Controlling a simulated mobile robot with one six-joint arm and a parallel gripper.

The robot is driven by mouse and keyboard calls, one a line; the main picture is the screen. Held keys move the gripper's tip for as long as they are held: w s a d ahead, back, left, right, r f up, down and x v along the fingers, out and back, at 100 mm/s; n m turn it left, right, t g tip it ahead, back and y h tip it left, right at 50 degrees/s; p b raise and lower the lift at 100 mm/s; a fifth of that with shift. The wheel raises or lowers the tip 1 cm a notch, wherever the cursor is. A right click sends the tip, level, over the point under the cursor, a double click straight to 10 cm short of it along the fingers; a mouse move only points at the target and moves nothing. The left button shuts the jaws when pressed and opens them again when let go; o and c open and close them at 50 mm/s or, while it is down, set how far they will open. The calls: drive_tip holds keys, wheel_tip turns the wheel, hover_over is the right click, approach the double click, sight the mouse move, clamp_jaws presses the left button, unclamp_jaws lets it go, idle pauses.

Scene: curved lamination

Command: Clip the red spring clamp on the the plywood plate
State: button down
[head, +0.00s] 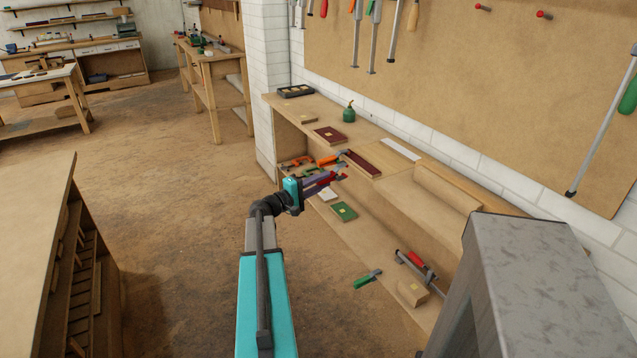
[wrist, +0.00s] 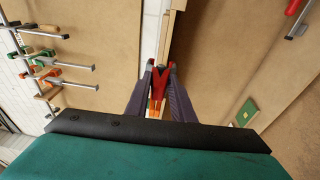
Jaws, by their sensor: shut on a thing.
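My gripper (head: 322,181) is over the workbench in the head view, at the end of my cyan arm. Its purple fingers are shut on the red spring clamp (wrist: 158,84), which sits between the fingertips in the wrist view. The clamp's jaws point away from the wrist camera; whether they are open is too small to tell. In the head view the clamp is partly hidden by the fingers. A light wooden strip (wrist: 166,42) shows beyond the clamp in the wrist view. I cannot tell for certain which board is the plywood plate, or whether the clamp touches any wood.
Orange clamps (head: 329,160) and a dark red board (head: 361,163) lie on the bench behind the gripper. A green booklet (head: 344,211), a green-handled tool (head: 368,279) and a wooden block (head: 412,292) are nearer. A raised wooden ledge (head: 446,188) stands right. Open floor lies left.

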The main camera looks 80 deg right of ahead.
sight(332, 177)
drive_tip(key=shift+p+x, duration=0.9)
drive_tip(key=shift+x, duration=0.95)
drive_tip(key=shift+s+d+f+b, duration=0.2)
drive_tip(key=shift+s+d+b, duration=0.05)
drive_tip(key=shift+d+b, duration=0.15)
drive_tip(key=shift+b+x, duration=0.7)
drive_tip(key=shift+x, duration=0.35)
drive_tip(key=shift+c, duration=2)
unclamp_jaws()
